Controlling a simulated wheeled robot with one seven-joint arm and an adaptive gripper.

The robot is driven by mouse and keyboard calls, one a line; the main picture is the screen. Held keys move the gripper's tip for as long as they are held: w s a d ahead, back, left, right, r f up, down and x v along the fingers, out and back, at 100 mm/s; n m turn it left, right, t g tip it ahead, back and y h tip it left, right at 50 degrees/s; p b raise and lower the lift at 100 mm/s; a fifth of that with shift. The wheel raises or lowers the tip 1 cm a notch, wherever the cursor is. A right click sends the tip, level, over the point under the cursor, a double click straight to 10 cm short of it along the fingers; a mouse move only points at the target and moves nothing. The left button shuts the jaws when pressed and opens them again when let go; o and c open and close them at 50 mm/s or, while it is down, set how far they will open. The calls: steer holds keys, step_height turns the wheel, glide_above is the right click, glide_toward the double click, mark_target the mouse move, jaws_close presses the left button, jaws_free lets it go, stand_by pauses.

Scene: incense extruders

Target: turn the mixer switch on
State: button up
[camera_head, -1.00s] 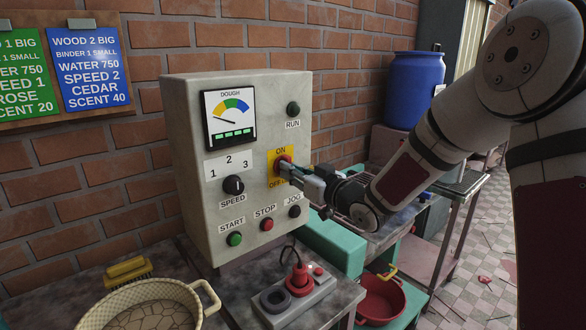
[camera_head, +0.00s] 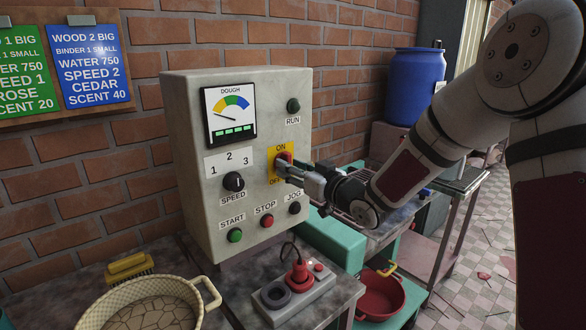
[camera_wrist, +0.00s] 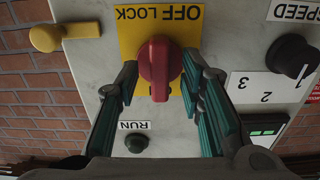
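The mixer switch is a red rotary knob on a yellow plate (camera_wrist: 190,32) with ON and OFF LOCK labels. It shows in the wrist view (camera_wrist: 158,66), upside down, with its grip bar upright in the picture. In the head view the red knob (camera_head: 284,157) is partly covered by my gripper (camera_head: 288,169). In the wrist view my gripper (camera_wrist: 160,82) is open, with one finger on each side of the knob. A gap shows at the left finger; the right finger is very close, and I cannot tell whether it touches.
The grey control box (camera_head: 185,120) has a dough gauge (camera_head: 230,115), a speed knob (camera_head: 233,182) and several buttons. A yellow lever (camera_wrist: 62,36) sits beside the plate. Below stand a power strip (camera_head: 297,295), a basket (camera_head: 150,290) and a red pot (camera_head: 380,297).

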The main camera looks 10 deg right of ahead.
steer(key=v, duration=1.2)
steer(key=shift+w, duration=0.1)
